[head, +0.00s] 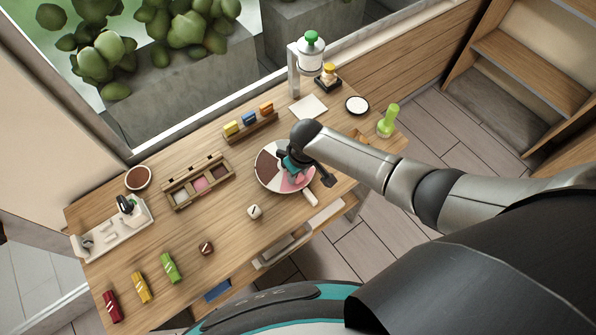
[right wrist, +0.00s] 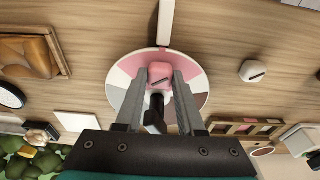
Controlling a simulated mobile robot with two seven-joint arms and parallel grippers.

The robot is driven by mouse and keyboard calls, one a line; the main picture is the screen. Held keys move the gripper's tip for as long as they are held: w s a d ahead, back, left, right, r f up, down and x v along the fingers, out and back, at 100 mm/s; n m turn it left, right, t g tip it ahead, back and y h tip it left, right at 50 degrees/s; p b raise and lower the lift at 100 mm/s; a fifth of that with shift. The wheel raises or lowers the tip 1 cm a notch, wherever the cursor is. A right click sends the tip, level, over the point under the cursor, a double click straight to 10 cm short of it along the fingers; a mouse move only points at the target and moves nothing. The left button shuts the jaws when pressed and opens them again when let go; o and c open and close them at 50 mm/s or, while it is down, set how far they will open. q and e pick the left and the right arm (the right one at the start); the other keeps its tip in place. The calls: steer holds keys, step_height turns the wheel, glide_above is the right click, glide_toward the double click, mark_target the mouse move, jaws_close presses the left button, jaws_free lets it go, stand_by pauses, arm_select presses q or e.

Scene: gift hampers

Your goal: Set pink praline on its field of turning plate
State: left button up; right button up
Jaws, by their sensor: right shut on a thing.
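The turning plate (head: 268,165) is a round disc with brown, white and pink fields and a pale handle; it also shows in the right wrist view (right wrist: 195,84). My right gripper (head: 297,174) is over the plate. In the right wrist view my right gripper (right wrist: 160,80) is shut on the pink praline (right wrist: 159,73), a small pink block with a dark stripe. The praline appears over or at the pink field. I cannot tell whether it touches the plate. In the head view the gripper mostly hides it. My left gripper is not in view.
A white praline (head: 254,211) and a brown praline (head: 206,247) lie on the table left of the plate. A wooden box with compartments (head: 198,183) and a rack of coloured pieces (head: 250,129) stand behind. A green bottle (head: 388,121) stands at the right.

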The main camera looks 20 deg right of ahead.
steer(key=o, duration=1)
steer(key=shift+r, duration=0.1)
steer(key=r+p, duration=0.1)
steer(key=r, duration=0.4)
steer(key=s+r+p, duration=0.1)
steer(key=r, duration=0.4)
steer(key=s+r, duration=0.1)
steer(key=r, duration=0.4)
steer(key=shift+s+d+p, duration=0.1)
steer(key=shift+d+p, duration=0.25)
steer(key=shift+p, duration=0.05)
